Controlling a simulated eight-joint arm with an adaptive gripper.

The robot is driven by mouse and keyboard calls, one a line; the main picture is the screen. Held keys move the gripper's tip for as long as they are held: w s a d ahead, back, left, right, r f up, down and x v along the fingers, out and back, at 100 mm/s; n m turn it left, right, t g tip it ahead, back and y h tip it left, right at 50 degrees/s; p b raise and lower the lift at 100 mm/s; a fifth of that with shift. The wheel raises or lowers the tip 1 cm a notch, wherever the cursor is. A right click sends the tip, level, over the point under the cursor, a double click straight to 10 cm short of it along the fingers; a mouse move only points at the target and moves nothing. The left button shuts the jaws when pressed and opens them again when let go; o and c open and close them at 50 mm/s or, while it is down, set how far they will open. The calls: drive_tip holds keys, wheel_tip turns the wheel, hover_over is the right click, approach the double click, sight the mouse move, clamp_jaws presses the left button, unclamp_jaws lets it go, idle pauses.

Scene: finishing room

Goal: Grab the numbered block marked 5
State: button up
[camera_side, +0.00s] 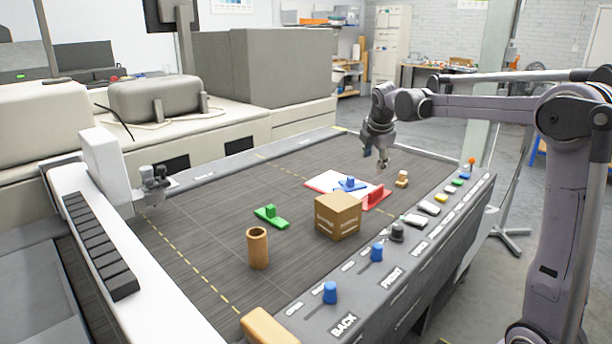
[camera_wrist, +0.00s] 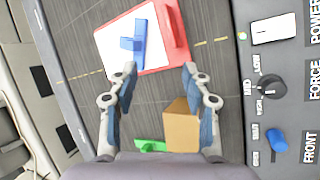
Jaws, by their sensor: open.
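No number 5 is legible on any object, so I cannot tell which one is the marked block. A blue T-shaped piece (camera_side: 350,184) lies on a red-edged white clipboard (camera_side: 322,182); it also shows in the wrist view (camera_wrist: 138,44). A red piece (camera_side: 376,196) is at the clipboard's right edge. A green piece (camera_side: 270,216) lies to the left of a cardboard box (camera_side: 338,216). A small tan piece (camera_side: 402,179) stands behind the red piece. My gripper (camera_side: 383,164) is open and empty above the table; its fingers (camera_wrist: 160,72) are spread in the wrist view.
A hollow wooden cylinder (camera_side: 257,248) stands near the front left of the dark surface. A control panel with knobs and switches (camera_side: 398,232) runs along the right edge. A white rail (camera_side: 128,262) borders the left. The surface between the green piece and the left rail is clear.

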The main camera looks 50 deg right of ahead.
sight(403, 173)
drive_tip(key=d+f+n+g+h, duration=0.1)
drive_tip(key=d+f+n, duration=0.15)
drive_tip(key=d, duration=0.65)
drive_tip(key=d+f+n+g, duration=0.2)
drive_tip(key=d+n, duration=0.2)
drive_tip(key=d, duration=0.5)
drive_tip(key=x, duration=0.7)
drive_tip(key=w+x, duration=0.1)
drive_tip(key=x, duration=0.2)
drive_tip(key=shift+w+d, duration=0.1)
drive_tip(key=shift+d, duration=0.15)
clamp_jaws()
